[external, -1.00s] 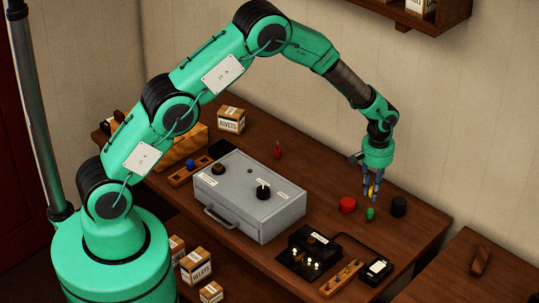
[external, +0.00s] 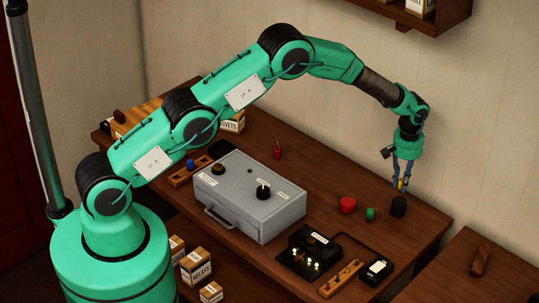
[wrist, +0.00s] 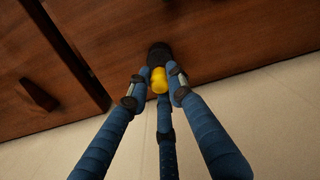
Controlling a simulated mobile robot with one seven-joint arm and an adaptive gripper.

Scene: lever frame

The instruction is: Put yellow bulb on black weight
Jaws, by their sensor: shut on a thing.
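The yellow bulb (wrist: 159,80) is held between the blue fingers of my gripper (wrist: 158,86) in the wrist view. In the external view my gripper (external: 402,183) is shut on the bulb and points down over the black weight (external: 399,207). The black weight is a dark cylinder near the right end of the table; its dark shape also shows just beyond the bulb in the wrist view (wrist: 158,53). The bulb is at or just above the weight's top; I cannot tell whether they touch.
A green weight (external: 370,214) and a red weight (external: 347,205) stand left of the black one. A grey case (external: 250,200), a black fixture (external: 312,250) and a small meter (external: 377,268) are further left and front. A lower table lies right.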

